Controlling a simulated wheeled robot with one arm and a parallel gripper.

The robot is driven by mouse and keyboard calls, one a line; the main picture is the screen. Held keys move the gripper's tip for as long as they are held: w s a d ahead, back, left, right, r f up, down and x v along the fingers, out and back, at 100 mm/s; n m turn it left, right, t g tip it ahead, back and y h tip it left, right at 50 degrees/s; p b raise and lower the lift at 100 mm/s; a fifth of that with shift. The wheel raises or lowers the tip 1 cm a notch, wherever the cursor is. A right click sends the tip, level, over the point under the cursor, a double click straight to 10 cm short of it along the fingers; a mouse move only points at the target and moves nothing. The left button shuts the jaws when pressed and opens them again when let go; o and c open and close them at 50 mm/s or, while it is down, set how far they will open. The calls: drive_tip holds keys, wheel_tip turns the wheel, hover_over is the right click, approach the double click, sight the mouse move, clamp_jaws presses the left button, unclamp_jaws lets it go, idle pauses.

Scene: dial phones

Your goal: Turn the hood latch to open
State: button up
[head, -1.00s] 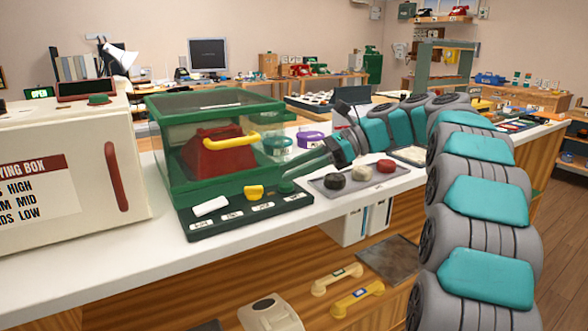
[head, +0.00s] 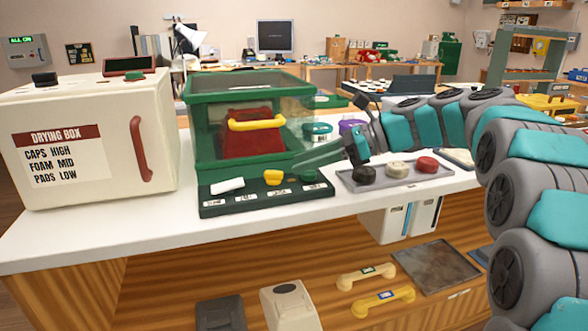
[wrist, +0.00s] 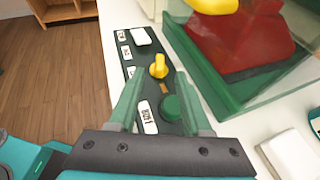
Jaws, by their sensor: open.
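The green-framed clear hood (head: 240,83) stands on the white counter over a red body with a yellow handle (head: 257,125). A dark green panel (head: 225,208) lies along its front. It carries a white piece (head: 228,185), a yellow knob (head: 273,177) and a green knob (head: 309,176). I cannot tell by label which is the latch. My gripper (head: 302,166) is open, over the panel's right end. In the wrist view, the yellow knob (wrist: 158,67) shows near the line between the fingertips (wrist: 160,78); the green knob (wrist: 172,108) shows between the fingers, closer to the palm. Contact is unclear.
The white drying box (head: 90,140) stands left of the hood. A grey tray (head: 400,181) with black, white and red round pieces lies right of the panel. A teal round container (head: 318,132) stands behind my gripper. Bare counter runs along the front.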

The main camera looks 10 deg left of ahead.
sight(276, 171)
drive_tip(key=x, duration=0.6)
drive_tip(key=shift+d, duration=0.1)
clamp_jaws()
idle(0.5)
